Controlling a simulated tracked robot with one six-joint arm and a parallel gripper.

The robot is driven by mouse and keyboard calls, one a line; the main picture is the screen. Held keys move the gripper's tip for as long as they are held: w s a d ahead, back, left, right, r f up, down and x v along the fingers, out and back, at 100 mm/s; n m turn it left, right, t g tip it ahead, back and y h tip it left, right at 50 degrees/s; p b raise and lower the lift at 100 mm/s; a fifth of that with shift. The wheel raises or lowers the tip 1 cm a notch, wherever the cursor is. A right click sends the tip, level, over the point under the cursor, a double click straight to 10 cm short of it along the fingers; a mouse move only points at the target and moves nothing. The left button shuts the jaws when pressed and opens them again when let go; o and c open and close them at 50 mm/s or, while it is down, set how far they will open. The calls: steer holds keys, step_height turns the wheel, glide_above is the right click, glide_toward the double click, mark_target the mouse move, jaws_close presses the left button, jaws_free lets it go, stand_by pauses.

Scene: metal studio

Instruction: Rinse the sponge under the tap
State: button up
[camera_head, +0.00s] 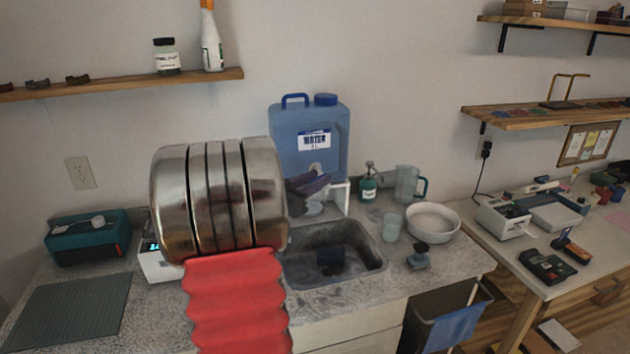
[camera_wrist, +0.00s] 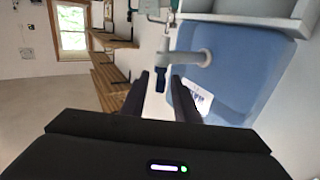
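My gripper (camera_wrist: 160,88) is open and empty, its two dark fingers apart. In the head view its dark fingers (camera_head: 308,186) are at the front of the blue water container (camera_head: 284,140), close to the tap. The wrist view shows the container's pale tap (camera_wrist: 195,57) ahead, with a dark blue part like a lever (camera_wrist: 160,80) seen between the fingers; I cannot tell whether they touch it. A dark blue block, probably the sponge (camera_head: 330,258), lies in the grey sink (camera_head: 372,270) below. I see no water running.
A green soap bottle (camera_head: 368,188), clear cup (camera_head: 391,228), pitcher (camera_head: 405,184) and white bowl (camera_head: 433,220) stand right of the sink. A teal box (camera_head: 85,240) and ribbed mat (camera_head: 68,312) are at left. My arm hides part of the counter.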

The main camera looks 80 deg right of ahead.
jaws_close()
steer(key=shift+w+m+g, duration=0.15)
steer(key=shift+m+g, duration=0.15)
steer(key=shift+g, duration=0.1)
steer(key=shift+w+d+m+g+y, duration=0.2)
steer(key=shift+w+m+g+y, duration=0.05)
steer(key=shift+m+g+y, duration=0.5)
steer(key=shift+w+d+m+g+y, duration=0.2)
steer(key=shift+m+g+y, duration=0.4)
steer(key=shift+g, duration=0.25)
steer(key=shift+w+d+m+g+y, duration=0.15)
steer(key=shift+d+m+g+y, duration=0.05)
steer(key=shift+m+g+y, duration=0.65)
steer(key=shift+w+d+m+g+y, duration=0.2)
steer(key=shift+m+g+y, duration=0.45)
steer(key=shift+y, duration=0.65)
jaws_free()
